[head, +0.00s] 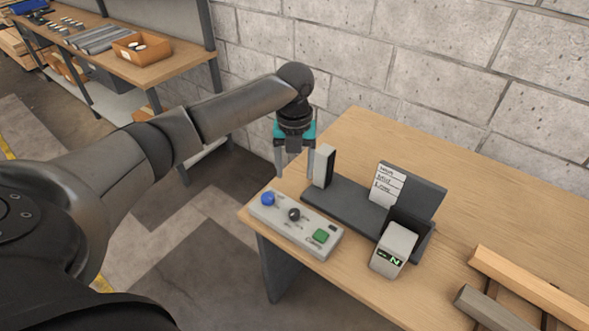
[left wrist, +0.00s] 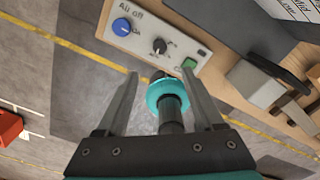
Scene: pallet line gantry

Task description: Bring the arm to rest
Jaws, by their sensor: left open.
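My left arm reaches in from the left in the head view. Its gripper (head: 293,162) points down near the left corner of the wooden table, behind the control box. The left wrist view shows the two fingers (left wrist: 155,85) spread apart with nothing held between them. A teal ring on a dark post shows between the fingers there. The grey control box (head: 296,226) has a blue button, a black knob and a green button; it also shows in the left wrist view (left wrist: 177,25), beyond the fingertips. My right gripper is not in view.
On the table (head: 357,130) stand a dark stand (head: 342,200) with a written card (head: 386,184) and a grey device (head: 394,250) with a small lit display. Wooden bars (head: 528,288) lie at the right. A block wall rises behind. A shelf bench (head: 165,75) stands at the back left.

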